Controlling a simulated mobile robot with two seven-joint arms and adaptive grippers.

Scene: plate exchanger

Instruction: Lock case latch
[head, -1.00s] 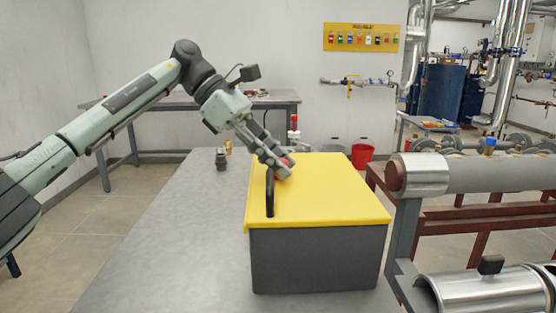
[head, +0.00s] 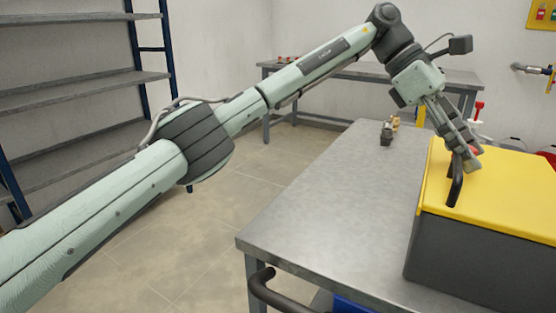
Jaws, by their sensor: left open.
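The case (head: 490,245) is a grey box with a closed yellow lid (head: 515,200). It stands on the metal table at the right, cut off by the picture's edge. A black handle (head: 455,183) stands up from the lid near its left edge. My left gripper (head: 471,160) points down over the lid, just behind the handle. It is open, and I cannot tell whether it touches the lid. A small red part (head: 474,150), possibly the latch, shows between its fingers and is mostly hidden by them. My right gripper is out of view.
The grey table (head: 320,215) is bare left of the case, except for small dark and brass fittings (head: 387,132) at its far end. A red-topped item (head: 479,109) stands behind the case. Empty shelves (head: 80,95) stand at the left. A workbench (head: 300,68) stands at the back wall.

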